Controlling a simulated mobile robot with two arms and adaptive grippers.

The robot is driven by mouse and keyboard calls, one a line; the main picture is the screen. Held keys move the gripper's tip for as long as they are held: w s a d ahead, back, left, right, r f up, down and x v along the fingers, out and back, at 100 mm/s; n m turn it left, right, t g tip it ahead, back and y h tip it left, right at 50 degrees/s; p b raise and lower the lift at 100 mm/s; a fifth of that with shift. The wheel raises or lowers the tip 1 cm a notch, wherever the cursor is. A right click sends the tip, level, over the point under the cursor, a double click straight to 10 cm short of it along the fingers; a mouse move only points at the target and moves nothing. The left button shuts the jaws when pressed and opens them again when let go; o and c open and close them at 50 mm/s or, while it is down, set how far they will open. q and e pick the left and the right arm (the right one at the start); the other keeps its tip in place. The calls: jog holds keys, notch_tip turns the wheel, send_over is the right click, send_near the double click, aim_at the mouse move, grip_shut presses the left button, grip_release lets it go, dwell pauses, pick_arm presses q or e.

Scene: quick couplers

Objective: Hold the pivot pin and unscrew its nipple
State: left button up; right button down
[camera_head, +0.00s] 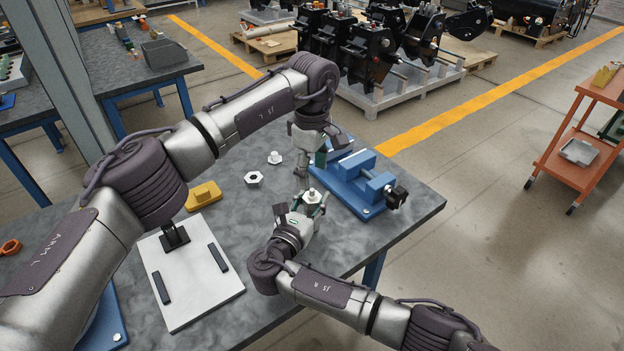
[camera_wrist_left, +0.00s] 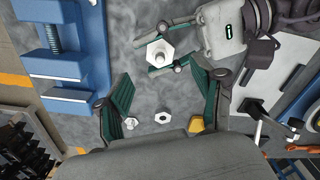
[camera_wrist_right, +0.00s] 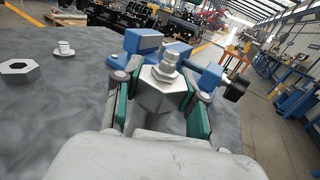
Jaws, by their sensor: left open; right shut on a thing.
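My right gripper (camera_head: 312,200) is shut on the pivot pin (camera_wrist_right: 158,92), a silver hex-bodied part held upright above the table. Its nipple (camera_wrist_right: 168,62), a narrower stepped piece, points up from the top. The pin also shows in the left wrist view (camera_wrist_left: 159,54) between the right gripper's green-padded fingers. My left gripper (camera_head: 309,166) is open and points down above the pin. In the left wrist view its fingers (camera_wrist_left: 161,75) stand wide apart, one either side of the pin, and do not touch it. The lower part of the pin is hidden by the right gripper.
A hex nut (camera_head: 254,178) and a small flanged fitting (camera_head: 275,158) lie on the grey table. A blue vise (camera_head: 362,184) stands right of the grippers, close by. A yellow block (camera_head: 204,195) and a white plate (camera_head: 205,300) with black bars lie to the left.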

aim_at(312, 190)
pick_arm(q)
jog(key=shift+f, duration=0.1)
notch_tip(312, 190, down, 7)
jog(key=shift+f, duration=0.2)
jog(key=c, duration=1.2)
jog(key=n, duration=0.3)
jog(key=o, duration=1.3)
jog(key=shift+r, duration=2.3)
pick_arm(e)
jog(key=c, duration=0.6)
grip_release()
